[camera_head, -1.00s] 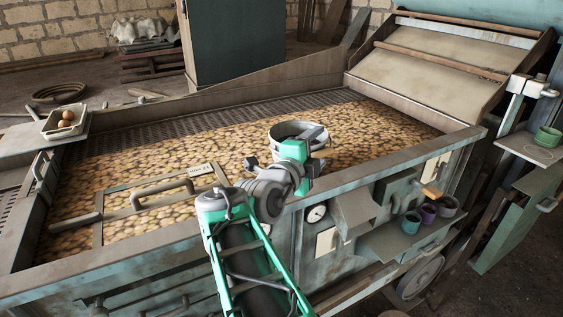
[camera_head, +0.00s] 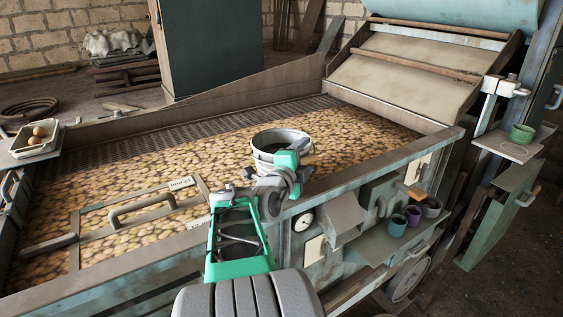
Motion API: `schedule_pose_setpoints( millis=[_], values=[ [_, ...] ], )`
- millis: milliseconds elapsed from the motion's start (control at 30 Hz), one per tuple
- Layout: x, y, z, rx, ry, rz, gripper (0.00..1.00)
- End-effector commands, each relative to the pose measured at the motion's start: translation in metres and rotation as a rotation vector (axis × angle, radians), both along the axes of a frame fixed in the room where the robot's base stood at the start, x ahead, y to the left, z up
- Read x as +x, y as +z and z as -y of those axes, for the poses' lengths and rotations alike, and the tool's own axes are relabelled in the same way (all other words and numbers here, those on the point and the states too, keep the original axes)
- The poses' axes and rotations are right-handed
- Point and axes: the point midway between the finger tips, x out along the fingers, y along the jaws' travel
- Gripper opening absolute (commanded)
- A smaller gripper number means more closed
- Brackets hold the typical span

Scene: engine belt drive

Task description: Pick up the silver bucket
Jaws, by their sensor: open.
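The silver bucket (camera_head: 264,153) stands upright on the bed of brown potato-like lumps (camera_head: 210,150), near the front rim of the big machine. Its round open mouth faces up. My gripper (camera_head: 303,158) is open at the bucket's front right side. The green and grey wrist covers part of the bucket's front and lower wall. I cannot tell whether the fingers touch the bucket or stand around its wall.
A flat frame with a handle (camera_head: 142,209) lies on the bed at left. A tray with eggs (camera_head: 36,139) sits at far left. Small cups (camera_head: 413,215) stand on the front shelf, and a green cup (camera_head: 521,134) on the right stand. The front rim (camera_head: 375,175) runs below my arm.

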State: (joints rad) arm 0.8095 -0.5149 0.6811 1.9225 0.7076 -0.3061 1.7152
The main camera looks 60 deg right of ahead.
Motion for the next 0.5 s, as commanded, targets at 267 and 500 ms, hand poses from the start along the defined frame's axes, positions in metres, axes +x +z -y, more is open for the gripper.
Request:
schedule_pose_setpoints(
  millis=[267, 500],
  values=[
    [0.0001, -0.0006, -0.0007, 0.000, 0.001, 0.000, 0.52],
    [0.0003, -0.0003, -0.0008, -0.001, 0.001, 0.000, 0.32]
  ],
)
